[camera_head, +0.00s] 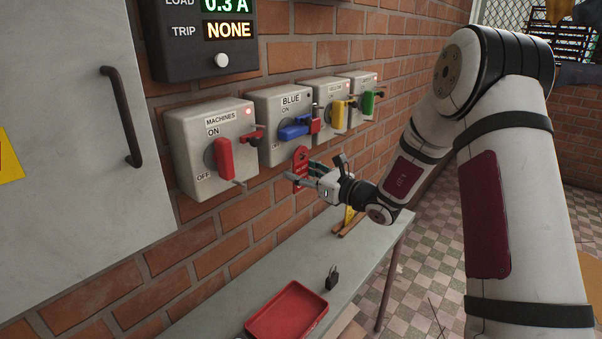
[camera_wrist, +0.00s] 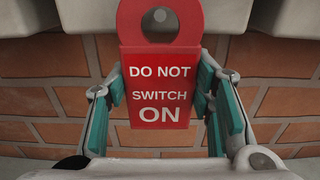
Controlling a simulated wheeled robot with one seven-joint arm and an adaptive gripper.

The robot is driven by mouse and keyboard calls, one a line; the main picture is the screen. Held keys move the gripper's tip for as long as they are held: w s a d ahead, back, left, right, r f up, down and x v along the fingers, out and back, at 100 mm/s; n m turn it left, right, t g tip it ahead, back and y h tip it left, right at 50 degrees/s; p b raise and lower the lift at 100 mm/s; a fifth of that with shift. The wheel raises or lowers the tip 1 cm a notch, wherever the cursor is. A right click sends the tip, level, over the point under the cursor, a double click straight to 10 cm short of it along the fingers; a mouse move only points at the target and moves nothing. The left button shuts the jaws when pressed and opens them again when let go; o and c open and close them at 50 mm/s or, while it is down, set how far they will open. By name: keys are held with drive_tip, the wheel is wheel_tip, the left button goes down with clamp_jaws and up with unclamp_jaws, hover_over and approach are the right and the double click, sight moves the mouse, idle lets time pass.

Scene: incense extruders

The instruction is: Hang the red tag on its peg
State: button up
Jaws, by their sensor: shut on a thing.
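The red tag (camera_head: 301,158) has a round hole in its rounded top. In the wrist view the tag (camera_wrist: 160,68) stands upright, reads "DO NOT SWITCH ON" and faces the camera. My gripper (camera_head: 304,174) is shut on it, with a teal-padded finger at each side edge; the gripper also shows in the wrist view (camera_wrist: 163,98). A thin grey peg (camera_head: 240,184) sticks out low on the MACHINES box (camera_head: 189,145). I cannot tell whether any peg is in the tag's hole.
YELLOW (camera_head: 322,92) and green-handled (camera_head: 358,82) switch boxes continue the row. Below, a grey bench (camera_head: 222,312) carries a red tray (camera_head: 287,311), a small black padlock (camera_head: 332,278) and a yellow item (camera_head: 349,216). A grey cabinet (camera_head: 65,220) stands at left.

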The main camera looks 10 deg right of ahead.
drive_tip(key=o, duration=1.1)
drive_tip(key=shift+d, duration=0.1)
drive_tip(key=v, duration=1.2)
drive_tip(key=s+a+r+n+g+y, duration=0.1)
drive_tip(key=s+a+r+n+g, duration=0.2)
drive_tip(key=s+a+n+g, duration=0.45)
drive_tip(key=s+a+r+n+g, duration=0.3)
drive_tip(key=s+a+n+g, duration=0.1)
drive_tip(key=s+a+n, duration=0.5)
drive_tip(key=s+d+n+g+h, duration=0.2)
drive_tip(key=s+n+h, duration=0.4)
drive_tip(key=s, duration=0.6)
drive_tip(key=s+d+n+t+h, duration=0.1)
drive_tip(key=d+n+h, duration=0.1)
drive_tip(key=d, duration=0.1)
drive_tip(key=s+d+r+n+t+h, duration=0.1)
drive_tip(key=s+d+n+h, duration=0.1)
drive_tip(key=d, duration=0.1)
drive_tip(key=s+d+n+t+h, duration=0.1)
drive_tip(key=s+d+n, duration=0.1)
drive_tip(key=d, duration=0.1)
drive_tip(key=shift+r+t+h, duration=0.35)
drive_tip(key=shift+h, duration=0.05)
